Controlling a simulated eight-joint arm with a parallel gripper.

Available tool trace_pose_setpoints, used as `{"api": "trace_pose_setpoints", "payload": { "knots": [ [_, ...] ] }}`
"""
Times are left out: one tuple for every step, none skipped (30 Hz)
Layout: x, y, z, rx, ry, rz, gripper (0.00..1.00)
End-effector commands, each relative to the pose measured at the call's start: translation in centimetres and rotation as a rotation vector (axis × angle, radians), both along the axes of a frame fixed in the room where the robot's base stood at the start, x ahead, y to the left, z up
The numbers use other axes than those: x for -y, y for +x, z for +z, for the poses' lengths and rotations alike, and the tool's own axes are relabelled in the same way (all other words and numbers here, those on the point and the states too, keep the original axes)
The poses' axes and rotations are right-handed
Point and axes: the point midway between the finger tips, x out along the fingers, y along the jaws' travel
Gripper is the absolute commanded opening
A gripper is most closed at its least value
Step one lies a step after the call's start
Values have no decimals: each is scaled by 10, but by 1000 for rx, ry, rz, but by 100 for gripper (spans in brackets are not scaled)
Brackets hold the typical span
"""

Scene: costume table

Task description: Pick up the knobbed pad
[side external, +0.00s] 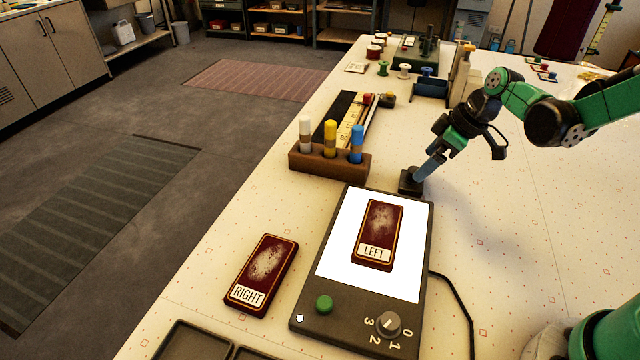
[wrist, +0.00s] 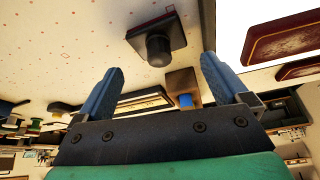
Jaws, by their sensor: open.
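The knobbed pad (side external: 409,183) is a small dark square block on the table, just beyond the far right corner of the light box. In the wrist view the pad (wrist: 139,35) shows its round dark knob ahead of and between the fingertips, nearer the top of the picture. My gripper (side external: 421,174) is low, angled down beside the pad, and partly hides it in the side view. In the wrist view its two blue fingers (wrist: 162,63) are wide apart with nothing held between them. Whether a finger touches the pad cannot be told.
The light box (side external: 419,268) carries a dark red LEFT plate (side external: 379,232). A RIGHT plate (side external: 263,270) lies left of it. A cable (side external: 460,293) runs at right. Table right of my gripper is clear.

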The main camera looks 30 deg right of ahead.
Motion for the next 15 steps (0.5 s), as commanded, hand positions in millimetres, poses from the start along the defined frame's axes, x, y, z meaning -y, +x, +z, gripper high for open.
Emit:
{"api": "trace_pose_setpoints", "payload": {
  "knots": [
    [-1,2,-4,0,0,2,94],
    [-2,3,-7,0,0,1,94],
    [-3,5,-11,0,0,1,94],
    [-4,6,-14,0,0,1,94],
    [-5,7,-18,0,0,1,94],
    [-6,8,-23,0,0,1,94],
    [-7,10,-26,0,0,1,94],
    [-8,11,-29,0,0,1,94],
    [-9,13,-33,1,-1,1,94],
    [-9,14,-35,1,-1,1,94],
    [-10,15,-37,1,-1,0,94],
    [-11,15,-40,1,-1,0,94],
    [-11,16,-42,1,-1,0,94],
    [-12,17,-44,1,-1,0,94],
    [-12,17,-45,0,0,-1,94]
  ]
}}
